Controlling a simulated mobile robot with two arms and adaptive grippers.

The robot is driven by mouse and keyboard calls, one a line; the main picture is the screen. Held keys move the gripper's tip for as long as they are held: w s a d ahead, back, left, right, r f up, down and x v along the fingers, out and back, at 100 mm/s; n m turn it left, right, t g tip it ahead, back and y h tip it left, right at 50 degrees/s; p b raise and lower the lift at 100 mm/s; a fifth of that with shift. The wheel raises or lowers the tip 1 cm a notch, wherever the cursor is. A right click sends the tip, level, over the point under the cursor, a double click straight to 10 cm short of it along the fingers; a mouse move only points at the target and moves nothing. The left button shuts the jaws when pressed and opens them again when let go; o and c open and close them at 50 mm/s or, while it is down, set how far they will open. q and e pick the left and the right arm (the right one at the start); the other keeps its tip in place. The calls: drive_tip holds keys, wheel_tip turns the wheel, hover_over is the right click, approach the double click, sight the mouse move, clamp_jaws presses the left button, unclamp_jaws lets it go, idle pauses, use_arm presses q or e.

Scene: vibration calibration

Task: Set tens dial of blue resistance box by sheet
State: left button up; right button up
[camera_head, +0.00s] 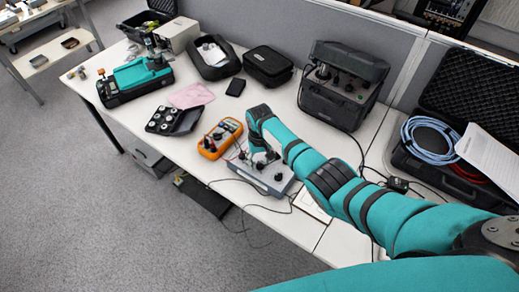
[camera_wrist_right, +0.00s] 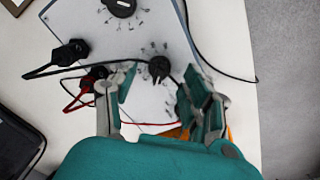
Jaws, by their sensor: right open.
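The resistance box (camera_head: 262,181) sits near the table's front edge in the head view, partly covered by my right arm. Its pale panel fills the top of the right wrist view (camera_wrist_right: 85,28). One black dial (camera_wrist_right: 122,6) shows at the top of that view, and a smaller black dial (camera_wrist_right: 158,68) sits lower, between and just beyond my fingertips. Dial markings are too small to read. My right gripper (camera_wrist_right: 160,82) is open over the panel; in the head view it (camera_head: 258,155) is at the box. A pink sheet (camera_head: 191,96) lies on the table; its text is unreadable.
Black plugs (camera_wrist_right: 70,53) and cables occupy the panel's left side. An orange multimeter (camera_head: 220,138) stands close left of the box. A black case (camera_head: 343,85) stands behind. White papers (camera_head: 488,152) rest on an open case at right. Some table is bare around the pink sheet.

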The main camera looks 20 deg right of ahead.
sight(260, 163)
wheel_tip(260, 163, up, 11)
idle(0.3)
idle(0.5)
